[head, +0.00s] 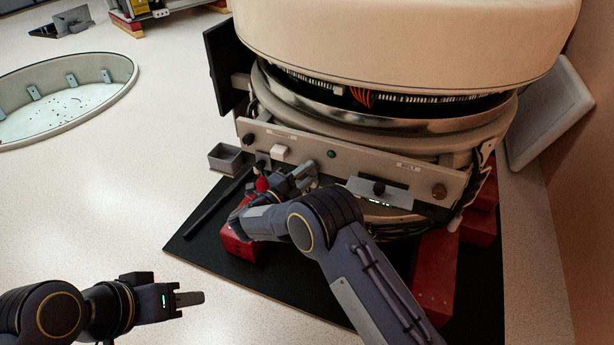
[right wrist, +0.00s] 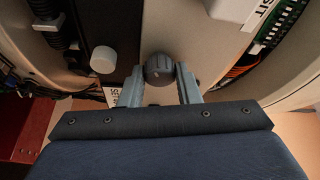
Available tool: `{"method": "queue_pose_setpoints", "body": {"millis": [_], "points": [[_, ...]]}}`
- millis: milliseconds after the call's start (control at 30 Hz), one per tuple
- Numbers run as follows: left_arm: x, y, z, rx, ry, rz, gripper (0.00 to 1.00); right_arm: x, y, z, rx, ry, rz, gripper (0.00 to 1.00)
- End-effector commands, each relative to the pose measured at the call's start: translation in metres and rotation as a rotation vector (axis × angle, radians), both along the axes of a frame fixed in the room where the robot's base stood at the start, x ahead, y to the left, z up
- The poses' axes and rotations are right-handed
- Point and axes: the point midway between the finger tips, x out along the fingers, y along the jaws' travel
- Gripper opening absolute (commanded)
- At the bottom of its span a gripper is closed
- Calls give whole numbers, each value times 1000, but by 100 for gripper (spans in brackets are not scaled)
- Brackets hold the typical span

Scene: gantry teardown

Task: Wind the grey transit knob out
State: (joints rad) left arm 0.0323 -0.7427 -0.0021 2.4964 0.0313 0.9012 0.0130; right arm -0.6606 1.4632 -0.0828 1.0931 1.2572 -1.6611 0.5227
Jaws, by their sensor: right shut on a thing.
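The grey knob (right wrist: 159,69) is dark and ribbed in the right wrist view, set at a pale panel beside a dark strip. My right gripper (right wrist: 160,80) is shut on it, one finger on each side. In the head view my right gripper (head: 308,172) is at the front panel (head: 345,160) of the gantry, and I cannot make out the held knob there. My left gripper (head: 190,298) is away at the lower left over the floor. Its fingers are seen edge-on, so their opening is unclear.

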Motion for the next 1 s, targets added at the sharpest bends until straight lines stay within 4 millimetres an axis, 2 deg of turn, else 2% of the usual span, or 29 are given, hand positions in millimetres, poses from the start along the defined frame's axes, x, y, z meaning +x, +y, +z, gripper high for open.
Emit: {"method": "queue_pose_setpoints", "body": {"millis": [400, 1000], "points": [[0, 0, -13, 0, 0, 0, 36, -1, 0, -5, -371, 146, 5, 7], [0, 0, -17, 0, 0, 0, 36, -2, -3, -7, -850, 335, 5, 7]]}}
